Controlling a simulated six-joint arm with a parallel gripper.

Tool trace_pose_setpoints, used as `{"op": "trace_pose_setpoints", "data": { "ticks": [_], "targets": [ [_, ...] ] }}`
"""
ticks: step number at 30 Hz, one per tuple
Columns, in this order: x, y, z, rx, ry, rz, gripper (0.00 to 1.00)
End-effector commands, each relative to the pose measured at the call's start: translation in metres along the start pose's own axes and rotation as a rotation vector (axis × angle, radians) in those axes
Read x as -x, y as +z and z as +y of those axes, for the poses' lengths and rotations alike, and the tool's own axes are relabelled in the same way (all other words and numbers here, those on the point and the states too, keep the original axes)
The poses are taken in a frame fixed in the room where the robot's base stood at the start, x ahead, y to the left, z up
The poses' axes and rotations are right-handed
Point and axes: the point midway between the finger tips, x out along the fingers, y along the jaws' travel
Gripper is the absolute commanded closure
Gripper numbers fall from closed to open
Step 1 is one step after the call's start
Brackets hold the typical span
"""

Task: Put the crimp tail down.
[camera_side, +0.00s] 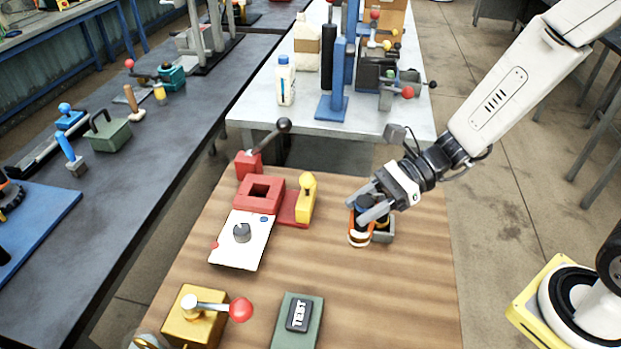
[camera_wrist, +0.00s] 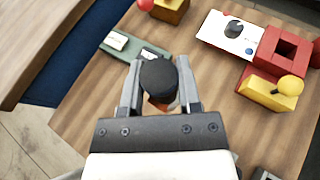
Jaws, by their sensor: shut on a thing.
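My gripper (camera_side: 364,207) is over the right part of the wooden table and is shut on a dark, round-topped piece with an orange and white lower part, which I take to be the crimp tail (camera_side: 359,238). In the wrist view, its black top (camera_wrist: 158,78) sits between the two fingers of my gripper (camera_wrist: 160,66), with a bit of orange showing below. A grey block (camera_side: 384,232) is right beside it in the side view. The fingers hide part of the piece, and I cannot tell whether it touches the table.
On the wooden table (camera_side: 410,300) are a red block with a square hole (camera_side: 261,193), a yellow-handled piece (camera_side: 306,197), a white plate with a knob (camera_side: 241,252), a yellow box with a red-ended lever (camera_side: 195,322) and a green TEST block (camera_side: 298,318). The table's right front is clear.

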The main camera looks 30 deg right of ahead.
Motion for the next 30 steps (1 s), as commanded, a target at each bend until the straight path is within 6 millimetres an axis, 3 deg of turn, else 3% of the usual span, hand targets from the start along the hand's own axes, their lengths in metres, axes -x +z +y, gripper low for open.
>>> {"op": "trace_pose_setpoints", "data": {
  "ticks": [5, 14, 20, 30],
  "targets": [
    [0.004, -0.001, 0.012, 0.000, -0.002, 0.000, 1.00],
    [0.002, -0.002, 0.011, 0.000, -0.001, 0.000, 1.00],
    [-0.009, -0.005, -0.002, -0.001, -0.001, 0.001, 1.00],
    [-0.040, -0.015, -0.041, -0.001, 0.000, 0.000, 1.00]
  ]
}}
